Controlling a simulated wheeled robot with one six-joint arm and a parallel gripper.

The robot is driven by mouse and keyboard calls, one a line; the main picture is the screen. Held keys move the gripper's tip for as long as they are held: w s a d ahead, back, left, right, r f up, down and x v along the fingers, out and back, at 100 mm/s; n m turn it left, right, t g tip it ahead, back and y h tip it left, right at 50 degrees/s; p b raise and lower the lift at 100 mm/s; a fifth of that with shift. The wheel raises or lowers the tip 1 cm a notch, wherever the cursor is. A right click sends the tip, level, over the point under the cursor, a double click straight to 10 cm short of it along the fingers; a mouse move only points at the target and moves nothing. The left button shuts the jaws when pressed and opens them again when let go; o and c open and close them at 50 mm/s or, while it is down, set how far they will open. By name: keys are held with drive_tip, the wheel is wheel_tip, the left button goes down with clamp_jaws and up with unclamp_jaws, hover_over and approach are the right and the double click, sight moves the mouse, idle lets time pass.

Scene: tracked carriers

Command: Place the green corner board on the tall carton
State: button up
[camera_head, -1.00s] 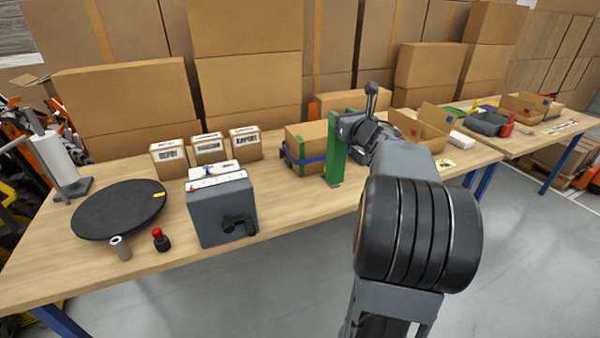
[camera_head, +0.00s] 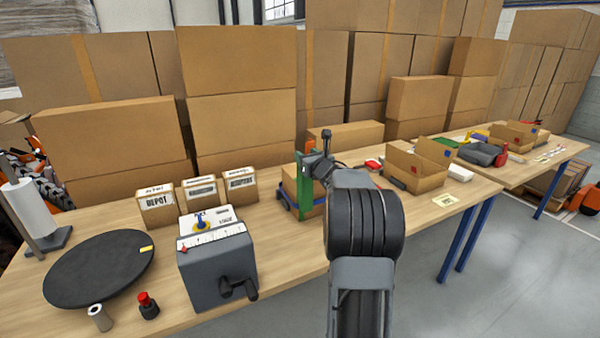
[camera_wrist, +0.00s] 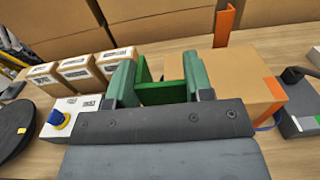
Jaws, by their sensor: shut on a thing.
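My gripper (camera_head: 314,168) is shut on the green corner board (camera_head: 305,188), which stands upright in the head view. In the wrist view my gripper (camera_wrist: 160,82) has dark green fingers, with the brighter green board (camera_wrist: 162,93) between them. A brown carton (camera_head: 289,183) with a blue strap is just behind the board, partly hidden by it and my arm. In the wrist view the carton (camera_wrist: 235,78) lies beyond and right of the fingers, with an orange piece on its right edge. I cannot tell whether the board touches it.
Left of the carton are small labelled boxes (camera_head: 199,192), a grey crank box (camera_head: 217,262) and a black turntable (camera_head: 98,268). An open carton (camera_head: 416,170) stands to the right. Large cartons (camera_head: 243,120) line the back.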

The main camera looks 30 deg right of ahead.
drive_tip(key=w+f, duration=0.1)
drive_tip(key=f, duration=0.1)
drive_tip(key=w+f, duration=0.1)
drive_tip(key=f, duration=0.1)
drive_tip(key=w+f+p, duration=0.1)
drive_tip(key=f, duration=0.1)
drive_tip(key=shift+w+d+f, duration=0.15)
drive_tip(key=shift+w+f, duration=0.05)
drive_tip(key=shift+w, duration=0.15)
drive_tip(key=shift+f, duration=0.55)
drive_tip(key=o, duration=1.2)
drive_tip(key=shift+c, duration=0.2)
drive_tip(key=shift+r, duration=0.25)
drive_tip(key=s+a+b, duration=0.1)
drive_tip(key=s+b, duration=0.2)
drive_tip(key=s, duration=0.9)
drive_tip(key=shift+a+f, duration=0.15)
drive_tip(key=shift+a, duration=0.2)
